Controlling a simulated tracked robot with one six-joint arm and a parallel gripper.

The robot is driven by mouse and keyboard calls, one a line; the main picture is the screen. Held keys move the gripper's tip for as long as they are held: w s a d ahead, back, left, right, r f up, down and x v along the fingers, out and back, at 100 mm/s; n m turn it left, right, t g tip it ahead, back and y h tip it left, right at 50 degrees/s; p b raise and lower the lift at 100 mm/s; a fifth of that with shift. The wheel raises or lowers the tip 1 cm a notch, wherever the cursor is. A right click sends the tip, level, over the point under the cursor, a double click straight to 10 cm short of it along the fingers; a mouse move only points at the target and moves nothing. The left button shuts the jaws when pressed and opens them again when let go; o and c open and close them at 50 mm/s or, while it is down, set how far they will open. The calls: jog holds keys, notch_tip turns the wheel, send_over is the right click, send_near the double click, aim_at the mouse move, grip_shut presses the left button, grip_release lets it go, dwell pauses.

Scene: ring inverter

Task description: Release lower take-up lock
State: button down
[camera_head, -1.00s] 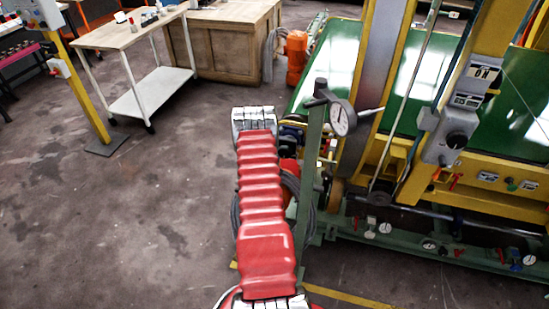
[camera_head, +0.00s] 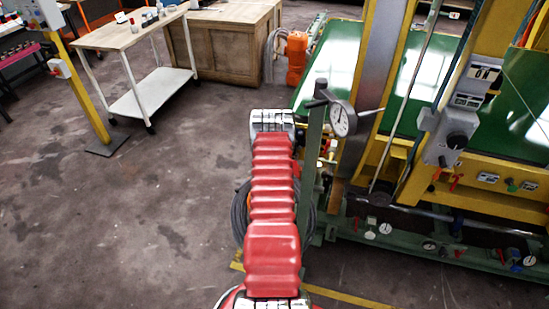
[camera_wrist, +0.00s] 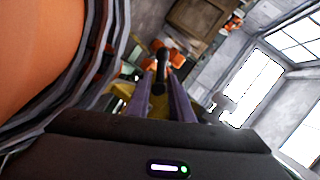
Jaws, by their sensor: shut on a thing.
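My gripper (camera_wrist: 160,88) shows in the wrist view as two purple-grey fingers. A dark knob-ended handle (camera_wrist: 160,58) stands between them, and the fingers are shut on it. I cannot tell for sure whether this handle is the lower take-up lock. In the head view my red arm reaches forward along the left side of the green and yellow machine (camera_head: 345,233). My gripper is hidden there beyond the arm's far end, and so is the handle.
A grey cable coil (camera_head: 240,212) lies beside the arm. A large orange rounded body (camera_wrist: 40,55) is close in the wrist view. Open floor lies left, before a white-legged table (camera_head: 150,95).

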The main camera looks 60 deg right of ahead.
jog(key=shift+s+a+f, duration=0.1)
jog(key=shift+s+f, duration=0.1)
jog(key=shift+f, duration=0.05)
jog(key=c, duration=2)
grip_release()
jog(key=shift+o, duration=1)
jog(key=shift+r, duration=0.1)
jog(key=shift+r, duration=0.1)
jog(key=v, duration=1.3)
jog(key=shift+s+a, duration=0.1)
jog(key=shift+a, duration=0.25)
